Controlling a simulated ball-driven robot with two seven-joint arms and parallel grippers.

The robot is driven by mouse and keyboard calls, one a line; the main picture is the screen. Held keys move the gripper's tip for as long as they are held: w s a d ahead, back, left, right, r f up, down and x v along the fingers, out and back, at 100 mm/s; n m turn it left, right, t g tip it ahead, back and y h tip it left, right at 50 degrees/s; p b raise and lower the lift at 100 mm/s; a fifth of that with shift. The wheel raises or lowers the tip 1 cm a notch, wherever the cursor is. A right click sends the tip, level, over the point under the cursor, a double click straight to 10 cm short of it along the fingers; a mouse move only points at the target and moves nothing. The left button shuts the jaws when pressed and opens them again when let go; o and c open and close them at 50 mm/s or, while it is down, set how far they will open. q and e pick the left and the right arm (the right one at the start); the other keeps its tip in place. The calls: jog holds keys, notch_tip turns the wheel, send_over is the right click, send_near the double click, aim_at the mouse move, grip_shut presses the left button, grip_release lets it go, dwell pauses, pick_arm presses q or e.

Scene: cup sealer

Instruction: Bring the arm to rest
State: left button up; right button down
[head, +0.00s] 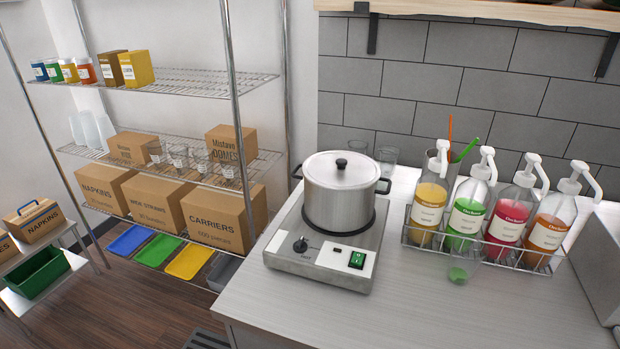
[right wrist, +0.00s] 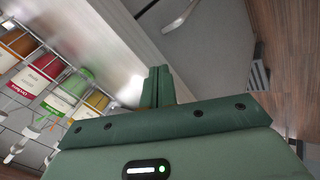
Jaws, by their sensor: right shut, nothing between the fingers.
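My right gripper (right wrist: 157,88) shows in the right wrist view as a green body with its two fingers together and nothing between them. It is clear of the syrup bottles, which appear at the left of that view. Neither gripper shows in the head view, and my left gripper is in no view.
On the counter (head: 420,310) stand a hot plate (head: 318,262) with a lidded pot (head: 340,190), and a wire rack (head: 480,252) of pump bottles. A clear cup with green liquid (head: 462,276) stands before the rack. Shelves with boxes (head: 215,220) are at left.

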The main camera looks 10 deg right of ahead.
jog(key=s+a+f+g+y+b, duration=0.1)
jog(key=s+f, duration=0.2)
jog(key=f, duration=0.6)
jog(key=s+a+f+m+g+y+b, duration=0.1)
jog(key=s+f+b, duration=0.1)
jog(key=f, duration=0.8)
jog(key=s+a+f+g+y+b, duration=0.1)
jog(key=s+a+f, duration=0.15)
jog(key=f, duration=0.65)
jog(key=s+d+f+m+g+b, duration=0.1)
jog(key=s+f+m+g+b, duration=0.1)
jog(key=s+f, duration=1.2)
jog(key=s+b, duration=0.1)
jog(key=s, duration=0.2)
jog(key=shift+s+d+f+m+y, duration=0.15)
jog(key=shift+d+f+m+y, duration=0.1)
jog(key=shift+m+y, duration=0.15)
jog(key=shift+g, duration=0.3)
jog(key=shift+s, duration=0.1)
